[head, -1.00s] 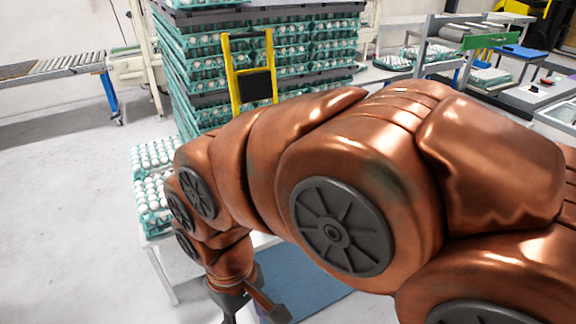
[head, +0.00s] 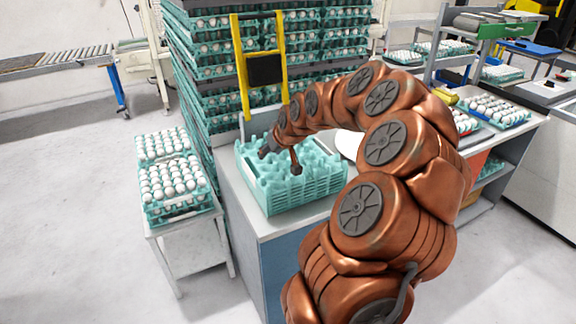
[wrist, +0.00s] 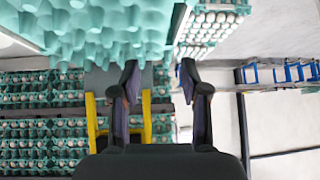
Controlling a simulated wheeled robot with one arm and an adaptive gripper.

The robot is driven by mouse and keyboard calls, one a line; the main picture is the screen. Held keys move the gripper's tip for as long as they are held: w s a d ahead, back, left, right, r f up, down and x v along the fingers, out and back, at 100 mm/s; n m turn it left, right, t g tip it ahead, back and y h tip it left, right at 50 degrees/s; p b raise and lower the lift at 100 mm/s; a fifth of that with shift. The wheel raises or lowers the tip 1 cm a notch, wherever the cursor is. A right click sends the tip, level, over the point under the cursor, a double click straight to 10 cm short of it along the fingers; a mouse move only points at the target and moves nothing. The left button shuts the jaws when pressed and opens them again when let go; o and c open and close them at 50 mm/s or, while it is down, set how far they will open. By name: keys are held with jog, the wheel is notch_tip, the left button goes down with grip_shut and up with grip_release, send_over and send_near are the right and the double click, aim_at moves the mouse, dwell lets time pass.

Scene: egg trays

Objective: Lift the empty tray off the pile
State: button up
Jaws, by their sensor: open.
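A pile of empty teal egg trays (head: 300,190) stands on a grey-topped cabinet, with its bumpy top tray facing up. In the wrist view, the teal tray cups (wrist: 100,25) fill the upper left. The open fingers also show in the wrist view (wrist: 160,85). I cannot tell whether a fingertip touches the top tray.
Tall stacks of filled egg trays (head: 215,70) stand behind, with a yellow frame (head: 243,75) in front. A white side table (head: 190,240) on the left carries trays of white eggs (head: 172,180). More egg trays (head: 497,110) sit on the right counter. Floor at left is clear.

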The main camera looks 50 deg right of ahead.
jog(key=m+h, duration=0.1)
send_near(283, 152)
jog(key=shift+w+a+f+t, duration=0.2)
jog(key=shift+w+f+t, duration=0.1)
jog(key=shift+f, duration=0.3)
jog(key=shift+p+x, duration=0.4)
jog(key=shift+x, duration=0.75)
jog(key=shift+p+x, duration=0.95)
jog(key=shift+x, duration=0.1)
jog(key=shift+d+p+x, duration=0.25)
jog(key=shift+p+x, duration=0.4)
jog(key=shift+x, duration=0.9)
jog(key=shift+s, duration=0.1)
grip_shut()
